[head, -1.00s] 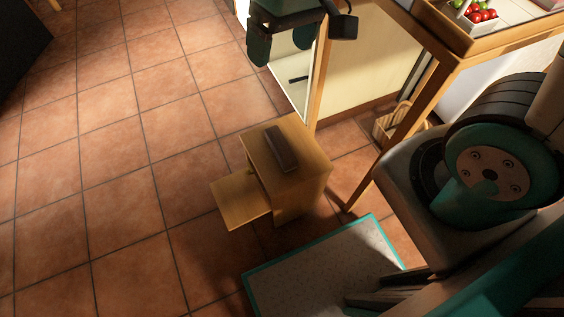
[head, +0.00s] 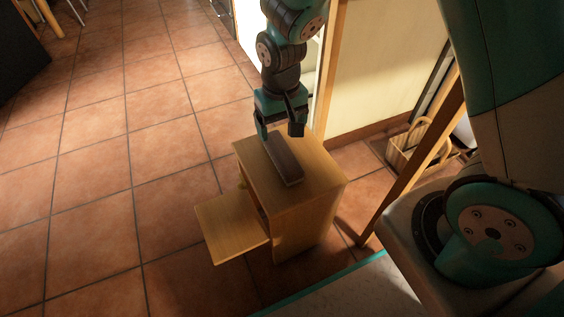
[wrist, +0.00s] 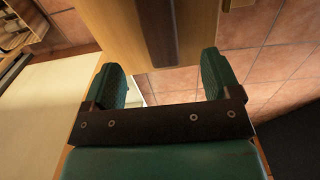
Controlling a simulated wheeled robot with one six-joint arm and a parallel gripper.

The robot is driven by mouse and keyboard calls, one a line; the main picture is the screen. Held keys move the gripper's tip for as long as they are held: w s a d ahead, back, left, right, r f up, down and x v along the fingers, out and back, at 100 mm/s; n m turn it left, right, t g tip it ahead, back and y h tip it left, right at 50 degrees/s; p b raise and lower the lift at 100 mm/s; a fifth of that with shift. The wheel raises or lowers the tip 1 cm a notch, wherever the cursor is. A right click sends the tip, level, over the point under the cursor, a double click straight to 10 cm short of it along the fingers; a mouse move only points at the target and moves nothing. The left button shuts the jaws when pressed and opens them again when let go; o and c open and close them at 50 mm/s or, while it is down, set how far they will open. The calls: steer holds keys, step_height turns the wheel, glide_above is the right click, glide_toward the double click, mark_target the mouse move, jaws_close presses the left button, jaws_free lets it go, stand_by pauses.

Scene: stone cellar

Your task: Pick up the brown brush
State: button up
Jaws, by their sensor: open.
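The brown brush (head: 284,160), a dark oblong block, lies flat on top of a small wooden cabinet (head: 322,175) in the head view. In the wrist view the brush (wrist: 159,32) runs up from the middle, ahead of the fingers and between their lines. My gripper (head: 281,134) is open and empty, pointing down above the brush's far end in the head view. Its two green fingers (wrist: 168,78) stand apart on either side in the wrist view. The gripper hides part of the far end of the brush, and I cannot tell the exact height gap.
A flat wooden panel (head: 232,226) sticks out from the cabinet's left side. A wicker basket (head: 415,145) and a table leg (head: 412,165) stand to the right. Tiled floor (head: 100,190) is clear at left.

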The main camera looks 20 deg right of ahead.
mark_target(282, 151)
step_height(282, 151, down, 10)
steer(key=b, duration=0.5)
steer(key=shift+w+d, duration=0.1)
steer(key=shift+r, duration=0.15)
steer(key=shift+c, duration=0.2)
steer(key=c, duration=1)
